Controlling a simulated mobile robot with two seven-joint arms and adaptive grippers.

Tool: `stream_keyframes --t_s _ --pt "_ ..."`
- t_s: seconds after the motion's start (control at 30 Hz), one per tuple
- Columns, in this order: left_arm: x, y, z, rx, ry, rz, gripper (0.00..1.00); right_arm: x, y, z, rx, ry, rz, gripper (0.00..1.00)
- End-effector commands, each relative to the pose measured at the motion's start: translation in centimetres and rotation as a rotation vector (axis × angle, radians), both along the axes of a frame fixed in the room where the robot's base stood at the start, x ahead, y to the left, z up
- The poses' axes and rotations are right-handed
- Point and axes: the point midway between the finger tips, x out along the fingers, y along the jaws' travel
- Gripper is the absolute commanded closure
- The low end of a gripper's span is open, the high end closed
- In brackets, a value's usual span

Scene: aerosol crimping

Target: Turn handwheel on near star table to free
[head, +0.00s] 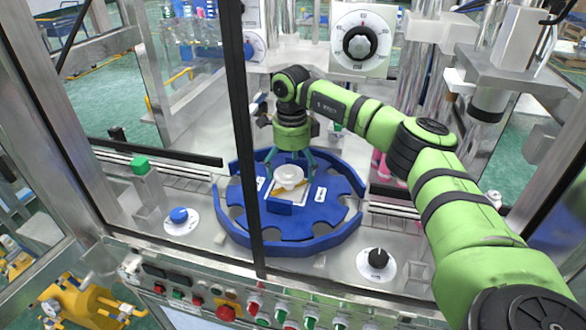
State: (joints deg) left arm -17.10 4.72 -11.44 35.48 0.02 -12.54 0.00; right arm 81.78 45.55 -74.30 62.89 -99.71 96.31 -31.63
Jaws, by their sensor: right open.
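The near star table (310,225) is a blue round plate with notches in its rim. A pale handwheel (289,173) with a yellow pointer-like part (290,188) sits on a blue block at its middle. Small white labels (320,195) lie on either side; their print is too small to read. My right gripper (291,163) points down from above, its teal fingers open and spread just over or around the handwheel's far side. I cannot tell whether they touch it. My left gripper is not in view.
A dark frame post (243,130) stands upright just left of the handwheel. A blue knob (179,215) and a black knob (377,257) flank the star table. A button panel (225,313) runs along the front. A large black dial (360,43) is behind.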

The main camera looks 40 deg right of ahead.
Motion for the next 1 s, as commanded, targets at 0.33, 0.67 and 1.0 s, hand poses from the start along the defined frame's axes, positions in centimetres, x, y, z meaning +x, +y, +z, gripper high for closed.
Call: stream_keyframes --t_s 0.33,0.67,1.0 --pt "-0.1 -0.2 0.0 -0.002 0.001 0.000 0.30 0.1 -0.1 6.2 0.001 -0.005 -0.002 0.04" --pt "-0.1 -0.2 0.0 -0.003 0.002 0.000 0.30 0.0 -0.3 11.2 0.000 0.000 -0.003 0.04" --pt "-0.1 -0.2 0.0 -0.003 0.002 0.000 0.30 -0.1 -0.3 11.7 0.001 0.002 -0.003 0.04"
